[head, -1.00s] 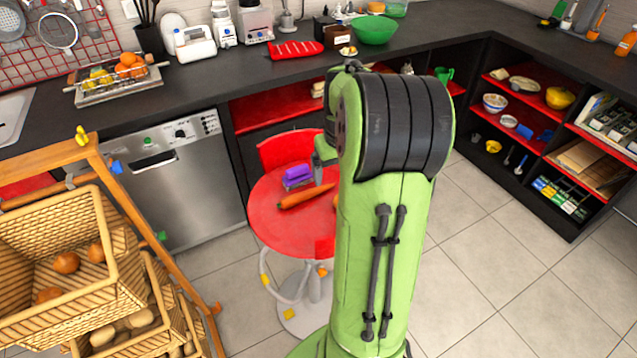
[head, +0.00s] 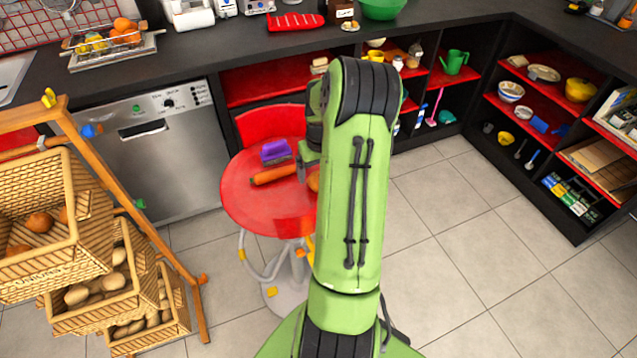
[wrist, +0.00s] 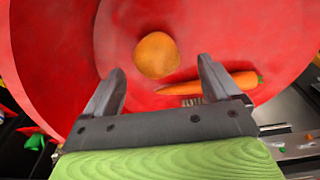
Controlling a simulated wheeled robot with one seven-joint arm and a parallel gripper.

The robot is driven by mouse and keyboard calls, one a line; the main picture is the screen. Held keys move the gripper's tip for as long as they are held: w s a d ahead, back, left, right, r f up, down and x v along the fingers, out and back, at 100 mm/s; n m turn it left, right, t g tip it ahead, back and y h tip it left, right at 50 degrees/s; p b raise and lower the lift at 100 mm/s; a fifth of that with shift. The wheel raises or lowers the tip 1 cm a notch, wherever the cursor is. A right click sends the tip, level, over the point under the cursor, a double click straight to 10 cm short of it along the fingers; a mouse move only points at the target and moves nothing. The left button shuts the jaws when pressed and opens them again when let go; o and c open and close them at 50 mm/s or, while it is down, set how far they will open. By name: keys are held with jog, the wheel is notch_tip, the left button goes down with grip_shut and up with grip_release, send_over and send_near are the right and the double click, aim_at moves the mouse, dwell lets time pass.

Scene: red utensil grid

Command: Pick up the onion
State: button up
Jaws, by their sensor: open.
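A round orange-brown onion (wrist: 156,55) lies on the red round seat (wrist: 60,60). In the head view only a sliver of the onion (head: 313,181) shows beside my green arm, on the seat (head: 245,205). My gripper (wrist: 161,66) is open and empty. In the wrist view its two fingers point toward the onion, which appears just beyond and between the fingertips, with no visible contact. In the head view my arm hides most of the gripper.
A carrot (wrist: 215,86) lies close to the onion, behind the right finger in the wrist view. A purple-topped brush (head: 276,152) lies beside the carrot. The red backrest (head: 270,124) rises behind the seat. Wicker baskets (head: 88,215) with vegetables stand at left. Floor at right is clear.

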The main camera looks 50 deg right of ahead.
jog(key=f, duration=0.1)
jog(key=f+b, duration=0.1)
jog(key=f, duration=0.3)
jog(key=shift+w+d+f, duration=0.1)
jog(key=shift+w+d, duration=0.1)
jog(key=shift+d, duration=0.2)
jog(key=c, duration=1.1)
